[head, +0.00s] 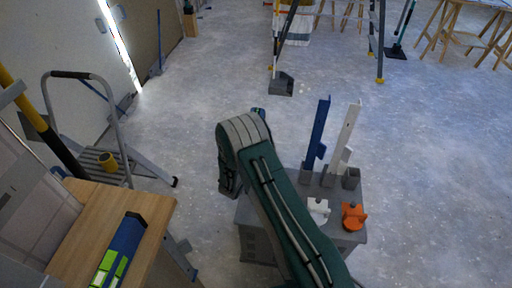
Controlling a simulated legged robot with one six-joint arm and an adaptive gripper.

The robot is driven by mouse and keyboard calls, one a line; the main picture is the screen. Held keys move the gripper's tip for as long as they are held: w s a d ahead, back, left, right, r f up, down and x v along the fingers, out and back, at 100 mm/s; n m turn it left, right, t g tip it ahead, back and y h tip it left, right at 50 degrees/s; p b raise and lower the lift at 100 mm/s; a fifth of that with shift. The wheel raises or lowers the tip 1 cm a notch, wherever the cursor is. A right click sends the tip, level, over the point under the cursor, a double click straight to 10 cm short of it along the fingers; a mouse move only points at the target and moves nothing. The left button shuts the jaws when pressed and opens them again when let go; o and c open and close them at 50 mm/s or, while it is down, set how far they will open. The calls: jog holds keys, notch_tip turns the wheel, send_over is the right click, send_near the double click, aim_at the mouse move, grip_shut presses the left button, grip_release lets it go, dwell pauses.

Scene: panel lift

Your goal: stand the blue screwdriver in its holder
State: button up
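A grey stand (352,238) is right of my arm in the head view, with several small grey sockets on top. A tall blue piece (318,132) stands slightly tilted in the left socket (305,175); I cannot tell whether it is the blue screwdriver. A tall white piece (345,138) leans in the middle socket. The right socket (350,178) shows nothing standing in it. A small blue end (258,112) shows just behind the bend of my arm; I cannot tell what it belongs to. My gripper is hidden behind my arm.
A white part (318,209) and an orange part (354,216) sit on the stand's front. A wooden bench (150,205) with a blue and green package (118,250) is at the left. A step ladder (122,130) stands behind it. The floor right of the stand is clear.

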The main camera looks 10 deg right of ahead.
jog(key=shift+f, duration=2.45)
dwell(1.8)
jog(key=o, duration=1.3)
jog(key=shift+o, duration=0.2)
jog(key=shift+f, duration=0.15)
jog(key=shift+s+a, duration=0.25)
jog(key=shift+v, duration=1.2)
jog(key=v, duration=0.9)
